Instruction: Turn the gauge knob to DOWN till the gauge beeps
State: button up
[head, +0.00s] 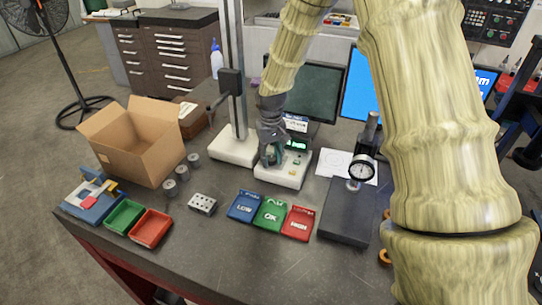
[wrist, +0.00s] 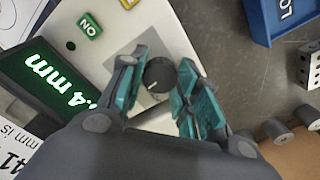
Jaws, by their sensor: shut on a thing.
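The gauge (head: 293,176) is a pale box with a green lit display, standing on the dark table. In the wrist view its display (wrist: 55,88) reads part of a number ending in ".4 mm". The gauge knob (wrist: 159,75) is a small dark round knob with a white pointer line. My gripper (wrist: 160,82) is over the gauge with its teal fingers on either side of the knob, shut on it. In the head view my gripper (head: 270,155) hides the knob. No DOWN mark can be read.
Blue LOW (head: 245,207), green OK (head: 270,214) and red HIGH (head: 298,223) trays lie in front of the gauge. A dial indicator stand (head: 345,212) is to the right. A tall column on a white base (head: 234,150) stands close left. A cardboard box (head: 130,145) is farther left.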

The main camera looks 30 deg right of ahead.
aim_at(271, 158)
jog(key=n+p, duration=0.1)
jog(key=n, duration=0.5)
jog(key=shift+f, duration=0.1)
jog(key=shift+s+n, duration=0.1)
jog(key=shift+n, duration=0.2)
dwell(0.4)
jog(key=o, duration=1.1)
jog(key=shift+c, duration=0.2)
jog(key=shift+w+r, duration=0.2)
jog(key=shift+r, duration=0.6)
notch_tip(271, 158, up, 10)
jog(key=shift+r, duration=0.2)
jog(key=shift+s, duration=0.1)
